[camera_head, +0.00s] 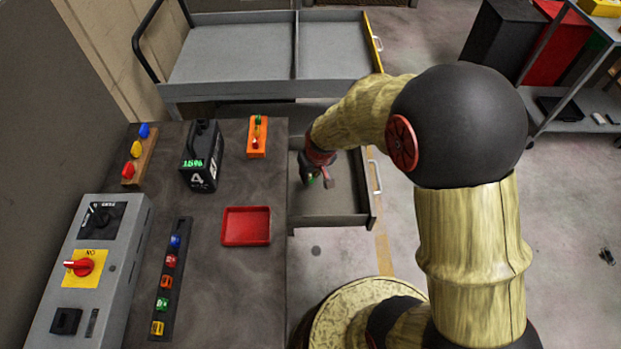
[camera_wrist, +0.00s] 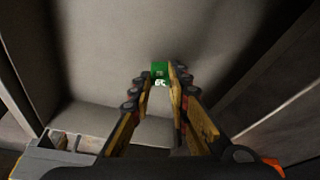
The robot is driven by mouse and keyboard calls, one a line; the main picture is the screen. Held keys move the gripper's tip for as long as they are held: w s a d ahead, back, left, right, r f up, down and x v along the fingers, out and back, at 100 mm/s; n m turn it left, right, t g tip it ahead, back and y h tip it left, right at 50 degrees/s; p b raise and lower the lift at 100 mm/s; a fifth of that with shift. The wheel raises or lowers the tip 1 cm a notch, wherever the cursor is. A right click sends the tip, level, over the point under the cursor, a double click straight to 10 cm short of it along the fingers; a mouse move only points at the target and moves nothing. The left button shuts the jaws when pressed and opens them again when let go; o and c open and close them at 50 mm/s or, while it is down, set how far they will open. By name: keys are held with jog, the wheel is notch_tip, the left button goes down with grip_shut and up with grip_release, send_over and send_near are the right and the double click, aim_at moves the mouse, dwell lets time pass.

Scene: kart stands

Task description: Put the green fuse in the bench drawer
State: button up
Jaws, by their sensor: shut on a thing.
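My gripper (camera_wrist: 160,82) is shut on the green fuse (camera_wrist: 160,70), which shows between the fingertips in the wrist view. The drawer is pulled out from the right side of the bench and looks empty. The wrist view shows the drawer floor (camera_wrist: 150,35) and walls around the fuse. I cannot tell whether the fuse touches the floor.
The bench top (camera_head: 215,285) carries a red tray (camera_head: 246,226), a black battery pack (camera_head: 201,155), an orange block (camera_head: 257,137) and a strip (camera_head: 180,255) of coloured fuses, including another green one. A grey switch box (camera_head: 95,265) stands at left. A grey cart (camera_head: 235,88) is behind.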

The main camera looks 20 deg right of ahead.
jog(key=shift+f, duration=0.5)
jog(key=shift+f, duration=0.15)
jog(key=o, duration=0.8)
jog(key=s+r+p, duration=0.1)
jog(key=s+r, duration=0.3)
jog(key=r, duration=0.5)
jog(key=s+r+t+p, duration=0.1)
jog(key=s+r+p, duration=0.15)
jog(key=r, duration=0.55)
jog(key=s+r+p, duration=0.1)
jog(key=s+r, duration=0.3)
jog(key=r, duration=0.5)
jog(key=shift+m+t, duration=0.4)
jog(key=shift+t, duration=0.2)
jog(key=s+r, duration=0.2)
jog(key=s, duration=0.1)
jog(key=s+r, duration=0.2)
jog(key=s, duration=0.2)
jog(key=s+r, duration=0.2)
jog(key=s, duration=0.2)
jog(key=shift+s+a+r, duration=0.2)
jog(key=shift+s+r, duration=0.05)
jog(key=shift+r, duration=0.05)
